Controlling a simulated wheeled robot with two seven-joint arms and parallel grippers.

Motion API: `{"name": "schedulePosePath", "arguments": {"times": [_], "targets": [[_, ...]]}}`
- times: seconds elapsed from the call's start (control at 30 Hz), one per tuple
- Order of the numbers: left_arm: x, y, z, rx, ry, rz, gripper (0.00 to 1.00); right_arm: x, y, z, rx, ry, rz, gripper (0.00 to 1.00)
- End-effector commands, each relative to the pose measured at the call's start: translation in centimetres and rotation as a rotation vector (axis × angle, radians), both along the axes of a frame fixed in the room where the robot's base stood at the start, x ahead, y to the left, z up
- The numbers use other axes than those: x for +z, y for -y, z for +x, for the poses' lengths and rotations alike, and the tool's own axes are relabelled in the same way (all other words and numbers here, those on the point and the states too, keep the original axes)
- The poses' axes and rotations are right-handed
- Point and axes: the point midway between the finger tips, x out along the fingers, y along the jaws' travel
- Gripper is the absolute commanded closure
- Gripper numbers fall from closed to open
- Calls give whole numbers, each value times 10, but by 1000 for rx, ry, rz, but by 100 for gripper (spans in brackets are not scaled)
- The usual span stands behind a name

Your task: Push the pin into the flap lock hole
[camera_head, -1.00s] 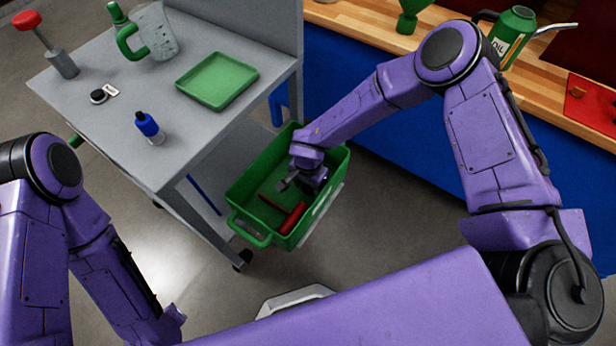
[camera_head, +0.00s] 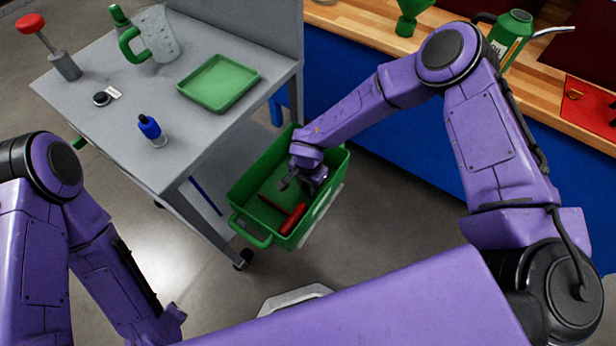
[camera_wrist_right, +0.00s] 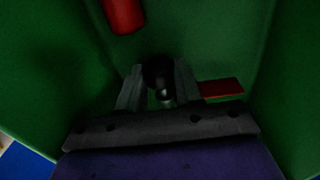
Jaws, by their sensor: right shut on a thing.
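My right gripper (camera_head: 288,181) reaches down inside the green bin (camera_head: 256,238). In the right wrist view, its two grey fingers (camera_wrist_right: 159,92) are shut on a dark round-ended thing (camera_wrist_right: 158,72). I cannot tell whether this is the pin, as the view is dark and most of the thing is hidden. No flap lock hole can be made out in either view. My left arm stands at the left of the head view, and its gripper is out of sight.
A thick red rod (camera_head: 292,219) and a thin red piece (camera_head: 270,203) lie in the bin. Its walls surround my right gripper closely. A grey cart (camera_head: 120,125) stands to the left with a green tray (camera_head: 219,84). A blue-fronted workbench (camera_head: 400,165) stands to the right.

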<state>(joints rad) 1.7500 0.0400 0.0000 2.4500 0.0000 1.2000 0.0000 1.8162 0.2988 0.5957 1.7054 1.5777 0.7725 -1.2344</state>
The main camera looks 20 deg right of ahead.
Motion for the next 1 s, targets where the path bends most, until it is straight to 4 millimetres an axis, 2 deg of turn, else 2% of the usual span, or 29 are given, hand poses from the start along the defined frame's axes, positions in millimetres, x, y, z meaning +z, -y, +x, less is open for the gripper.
{"name": "schedulePosePath", "arguments": {"times": [0.03,1.0], "targets": [[8,0,0,0,0,0,57,8,0,0,0,0,0,100],[72,0,0,0,0,0,57,78,0,0,0,-1,1,100]]}}
